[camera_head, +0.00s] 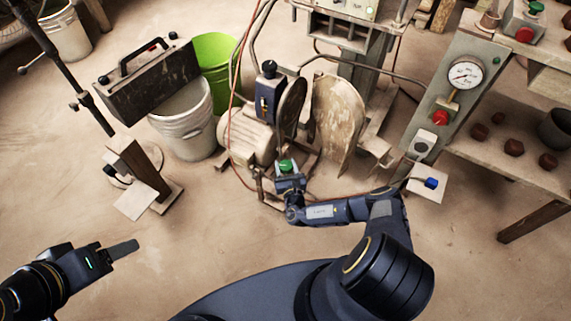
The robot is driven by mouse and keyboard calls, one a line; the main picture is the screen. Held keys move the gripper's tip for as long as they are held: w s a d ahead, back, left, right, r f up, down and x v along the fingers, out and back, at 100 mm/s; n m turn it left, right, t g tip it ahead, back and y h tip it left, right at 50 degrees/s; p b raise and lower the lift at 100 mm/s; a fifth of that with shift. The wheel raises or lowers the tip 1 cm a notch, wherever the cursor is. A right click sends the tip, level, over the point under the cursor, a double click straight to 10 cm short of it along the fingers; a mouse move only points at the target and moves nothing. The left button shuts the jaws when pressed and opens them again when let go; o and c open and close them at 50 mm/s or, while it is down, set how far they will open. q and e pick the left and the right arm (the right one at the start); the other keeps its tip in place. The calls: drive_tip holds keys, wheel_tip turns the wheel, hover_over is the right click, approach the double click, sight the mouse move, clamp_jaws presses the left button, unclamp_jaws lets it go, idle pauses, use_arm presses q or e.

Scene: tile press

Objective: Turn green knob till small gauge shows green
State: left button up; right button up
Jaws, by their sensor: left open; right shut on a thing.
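A green knob (286,166) sits low in front of the grinding machine, near the middle of the view. My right gripper (288,178) is at it and appears shut on it; the fingers are small and partly hidden. A round white gauge (465,74) with a dark needle is on the grey-green column at the right. Its dial is too small to read, and I cannot tell a second, smaller gauge. My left gripper (124,248) is open and empty at the lower left, above bare floor, far from the knob.
The column carries a red knob (440,118) below the gauge. A shelf (485,150) with several brown lumps stands at the right. A white bucket (186,125), a green bucket (214,60) and a dark toolbox (150,80) stand at the upper left. The lower-left floor is clear.

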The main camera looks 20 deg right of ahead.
idle(0.4)
drive_tip(key=o, duration=1)
drive_tip(key=s, duration=0.2)
drive_tip(key=s+a, duration=0.1)
drive_tip(key=s, duration=0.2)
drive_tip(key=s+p, duration=0.1)
drive_tip(key=s, duration=0.1)
drive_tip(key=shift+s+a, duration=0.15)
drive_tip(key=shift+s, duration=0.2)
